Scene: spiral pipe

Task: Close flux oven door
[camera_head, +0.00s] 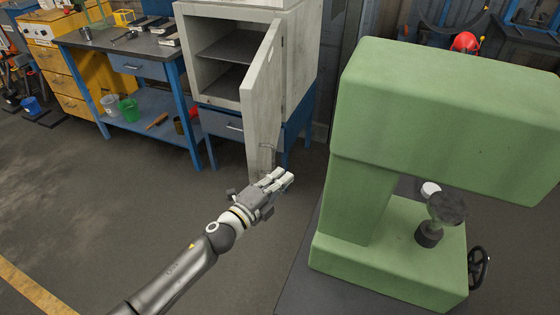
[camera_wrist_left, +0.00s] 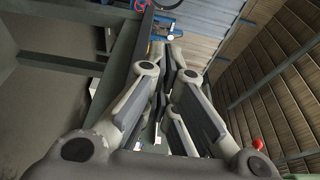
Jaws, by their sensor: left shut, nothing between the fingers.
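The flux oven (camera_head: 298,62) is a pale grey metal cabinet at the back centre of the head view, and its inside with a shelf is exposed. Its door (camera_head: 261,95) stands open, swung out toward me on the right side of the opening. My left gripper (camera_head: 281,179) is shut and empty, in front of the door's lower end in the picture. I cannot tell whether it touches the door. In the left wrist view its fingers (camera_wrist_left: 172,85) are together with nothing held. My right gripper is in neither view.
A large green machine (camera_head: 440,110) fills the right side, close to my left gripper. A blue workbench (camera_head: 130,50) with a green bucket (camera_head: 128,109) below stands left of the oven. The floor (camera_head: 90,210) at the front left is clear.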

